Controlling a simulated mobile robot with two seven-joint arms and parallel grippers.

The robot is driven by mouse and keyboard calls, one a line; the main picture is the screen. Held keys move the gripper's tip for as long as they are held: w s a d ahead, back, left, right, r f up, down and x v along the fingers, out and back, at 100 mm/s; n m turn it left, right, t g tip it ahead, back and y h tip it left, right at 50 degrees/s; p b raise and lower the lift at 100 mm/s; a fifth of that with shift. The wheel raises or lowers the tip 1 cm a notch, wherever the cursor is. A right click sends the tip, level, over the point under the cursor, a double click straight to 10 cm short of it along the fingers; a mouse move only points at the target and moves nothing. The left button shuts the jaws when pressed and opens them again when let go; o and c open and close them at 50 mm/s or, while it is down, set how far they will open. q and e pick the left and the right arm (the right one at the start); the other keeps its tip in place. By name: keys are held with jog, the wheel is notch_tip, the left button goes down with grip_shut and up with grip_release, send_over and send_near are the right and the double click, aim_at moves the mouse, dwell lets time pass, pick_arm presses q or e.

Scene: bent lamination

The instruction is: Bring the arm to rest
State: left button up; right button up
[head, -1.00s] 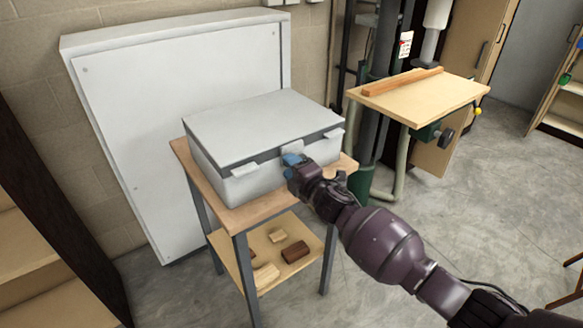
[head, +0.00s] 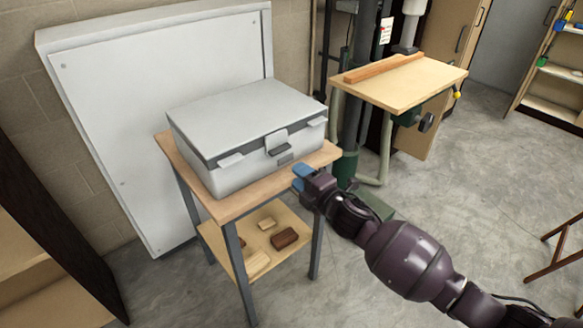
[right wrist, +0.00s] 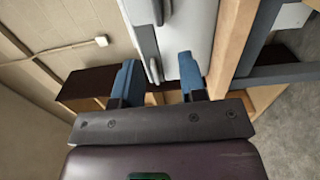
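My right gripper (head: 301,178) has blue fingertips and hangs in front of the table's near right corner, apart from the grey case. In the right wrist view my right gripper (right wrist: 158,78) has its two blue fingers wide apart with nothing between them. The closed light-grey case (head: 245,115) sits on the small wooden-topped table (head: 222,208). Its lid is down, and a latch and handle show on its front. Part of the case also shows beyond the fingers in the right wrist view (right wrist: 188,30). My left gripper is not in view.
The table's lower shelf (head: 228,243) holds several wood pieces. A large white panel (head: 150,85) leans on the wall behind. A drill press with a wooden table (head: 405,88) stands at the back right. The concrete floor at right is mostly clear.

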jog(key=shift+s+d, duration=0.25)
jog(key=shift+s, duration=0.05)
dwell(0.4)
jog(key=s+d+f+m+g+h, duration=0.1)
jog(key=s+d+f+m+h, duration=0.2)
jog(key=s+d+f+m, duration=0.3)
jog(key=s+d+f+m+g+h, duration=0.1)
jog(key=s+d+f+m+h, duration=0.3)
jog(key=s, duration=1.1)
jog(key=s+d+f+m+g+h, duration=0.1)
jog(key=s+d+f+m+h, duration=0.2)
jog(key=s+d+f+m, duration=0.6)
jog(key=s+d+m, duration=0.2)
jog(key=m, duration=0.3)
jog(key=shift+d+g+h, duration=0.15)
jog(key=shift+g+h, duration=0.15)
jog(key=shift+s+f, duration=0.1)
